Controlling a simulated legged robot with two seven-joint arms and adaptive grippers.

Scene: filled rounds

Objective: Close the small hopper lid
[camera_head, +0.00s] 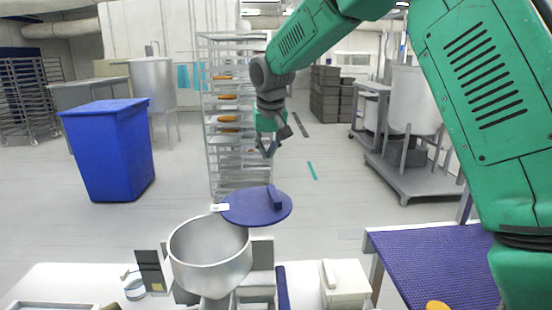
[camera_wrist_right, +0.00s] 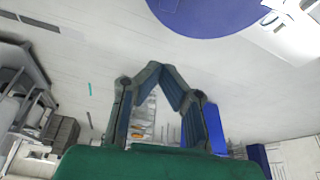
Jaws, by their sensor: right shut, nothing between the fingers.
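The small hopper (camera_head: 208,258) is a round grey metal bowl on a machine at the front of the head view. Its blue round lid (camera_head: 245,207) stands open, swung out beyond the bowl's far right rim, with a raised bar on it. The lid also shows at the top of the right wrist view (camera_wrist_right: 215,12). My right gripper (camera_head: 268,151) is shut and empty, above and beyond the lid, apart from it. Its fingertips meet in the right wrist view (camera_wrist_right: 174,84). My left gripper is not in view.
A blue bin (camera_head: 110,150) stands at the left on the floor. A rack of trays (camera_head: 225,120) is behind my right gripper. A blue-topped conveyor (camera_head: 435,262) is at the right. A small white box (camera_head: 345,284) sits right of the hopper.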

